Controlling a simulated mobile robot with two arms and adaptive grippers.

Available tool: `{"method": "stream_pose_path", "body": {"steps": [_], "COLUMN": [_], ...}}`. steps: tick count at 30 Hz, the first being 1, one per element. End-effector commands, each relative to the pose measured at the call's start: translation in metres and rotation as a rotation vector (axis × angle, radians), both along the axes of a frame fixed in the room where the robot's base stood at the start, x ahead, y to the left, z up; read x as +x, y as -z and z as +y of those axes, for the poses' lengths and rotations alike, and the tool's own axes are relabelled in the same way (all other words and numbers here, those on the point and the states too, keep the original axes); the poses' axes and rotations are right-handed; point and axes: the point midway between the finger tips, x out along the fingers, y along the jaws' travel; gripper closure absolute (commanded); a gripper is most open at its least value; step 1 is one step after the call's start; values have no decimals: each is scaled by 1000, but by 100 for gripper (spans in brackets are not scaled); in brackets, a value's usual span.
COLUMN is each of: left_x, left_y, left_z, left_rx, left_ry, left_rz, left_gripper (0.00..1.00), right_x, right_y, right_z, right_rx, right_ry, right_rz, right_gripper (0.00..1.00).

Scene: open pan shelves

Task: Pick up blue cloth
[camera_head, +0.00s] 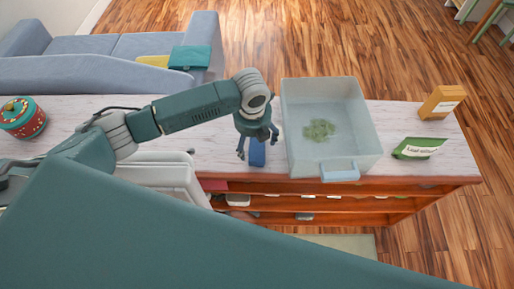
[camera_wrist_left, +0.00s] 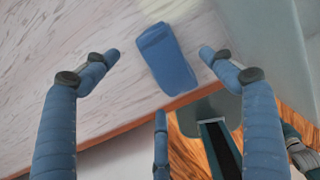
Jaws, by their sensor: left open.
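A small folded blue cloth (camera_head: 257,153) lies on the pale countertop near its front edge, just left of the clear bin. My left gripper (camera_head: 258,141) is directly over it, fingers spread and pointing down, partly covering it in the head view. In the left wrist view, the blue cloth (camera_wrist_left: 165,56) shows between the two upper fingertips of the open left gripper (camera_wrist_left: 159,57), with a gap on both sides. A third finger shows below it. The fingers hold nothing. My right gripper cannot be made out.
The clear bin (camera_head: 369,130) with green leafy bits (camera_head: 319,130) stands close on the right. Further right are a green packet (camera_head: 418,148) and an orange box (camera_head: 442,102). A red round tin (camera_head: 22,118) stands far left. Open shelves (camera_head: 300,204) lie below the counter's front edge.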

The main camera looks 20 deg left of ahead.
Motion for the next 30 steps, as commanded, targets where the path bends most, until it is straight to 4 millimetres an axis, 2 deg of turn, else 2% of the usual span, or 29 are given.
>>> {"method": "stream_pose_path", "body": {"steps": [5, 9, 17, 20, 25, 30], "left_x": [-1, 2, 3, 3, 3, 3], "left_y": [25, 43, 47, 47, 47, 47], "left_z": [0, 1, 1, 1, 1, 1], "left_rx": [2, 1, 1, 1, 2, 2], "left_ry": [-2, -2, 0, 0, 0, 0], "left_rz": [6, 3, 0, 0, 1, 1], "left_gripper": [17, 17, 17, 33, 66, 66], "right_x": [19, 34, 28, 23, 18, 18], "right_y": [-14, -16, -15, -15, -14, -14], "right_z": [-1, 1, 1, 1, 2, 4], "right_rx": [1, 4, 3, 2, 3, 6], "right_ry": [-1, -1, 0, 0, 0, 2], "right_rz": [-26, -50, -40, -33, -25, -25], "right_gripper": [60, 60, 60, 60, 60, 60]}}
